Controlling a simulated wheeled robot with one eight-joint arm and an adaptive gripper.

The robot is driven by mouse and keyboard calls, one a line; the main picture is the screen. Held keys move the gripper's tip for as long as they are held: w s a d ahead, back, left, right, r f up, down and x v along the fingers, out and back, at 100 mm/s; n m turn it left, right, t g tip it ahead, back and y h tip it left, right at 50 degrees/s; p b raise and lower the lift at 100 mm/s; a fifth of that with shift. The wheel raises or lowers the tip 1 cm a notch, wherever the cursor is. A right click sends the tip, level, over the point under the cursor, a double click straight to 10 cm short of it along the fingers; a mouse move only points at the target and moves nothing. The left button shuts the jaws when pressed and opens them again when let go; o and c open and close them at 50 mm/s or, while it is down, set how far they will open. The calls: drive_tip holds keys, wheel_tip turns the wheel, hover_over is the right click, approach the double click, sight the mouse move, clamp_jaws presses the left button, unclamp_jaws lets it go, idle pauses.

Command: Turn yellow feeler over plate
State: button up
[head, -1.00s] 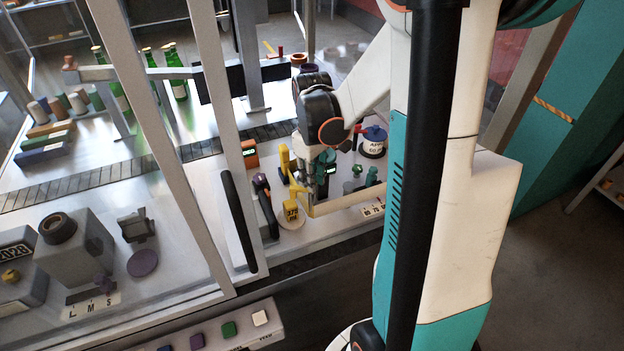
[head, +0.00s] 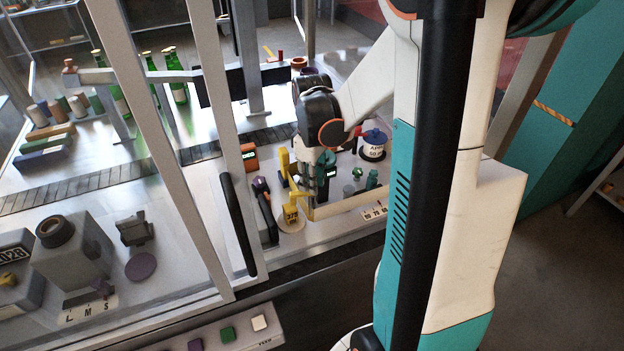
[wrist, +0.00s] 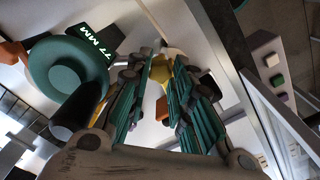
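The yellow feeler stands beside my gripper in the head view, with a yellow upright (head: 285,163) and a yellow arm (head: 297,187). A round pale plate (head: 291,225) lies in front of it, with a yellow block marked with dark digits (head: 291,211) over it. My gripper (head: 309,198) points down just right of these parts. In the wrist view, the teal-padded fingers of my gripper (wrist: 165,62) stand apart, with a yellow piece (wrist: 161,76) between or behind their tips. Whether they touch it is hidden.
A dark bar handle (head: 238,225) and slanted frame posts stand left of the feeler. An orange display box (head: 250,157) is behind it. A blue-topped white pot (head: 373,145) stands to the right. A large teal round knob (wrist: 65,75) is close in the wrist view.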

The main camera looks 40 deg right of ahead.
drive_tip(key=o, duration=0.3)
drive_tip(key=shift+o, duration=0.2)
wheel_tip(320, 180, up, 12)
idle(0.5)
idle(0.4)
